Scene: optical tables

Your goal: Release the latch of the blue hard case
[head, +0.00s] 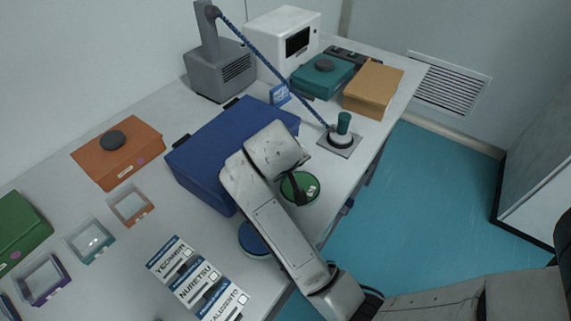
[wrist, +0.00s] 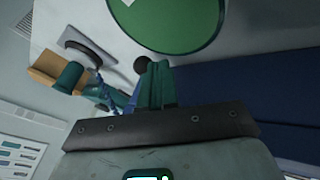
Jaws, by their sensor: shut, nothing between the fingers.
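The blue hard case (head: 215,135) lies closed on the table in the head view, partly covered by my arm. Its dark blue side also fills the right of the wrist view (wrist: 260,95). My gripper (head: 298,192) is just off the case's near right side, over or beside a green-topped round container. In the wrist view my gripper's fingers (wrist: 157,72) are together, with nothing between them, pointing alongside the case. I cannot make out the latch; the near side of the case is largely hidden by my arm.
The green round container (head: 312,184) is close to my gripper. A blue round container (head: 252,240) and name cards (head: 190,280) lie nearer. A stand (head: 349,145) with a green-topped item is to the right. An orange case (head: 95,155) is left.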

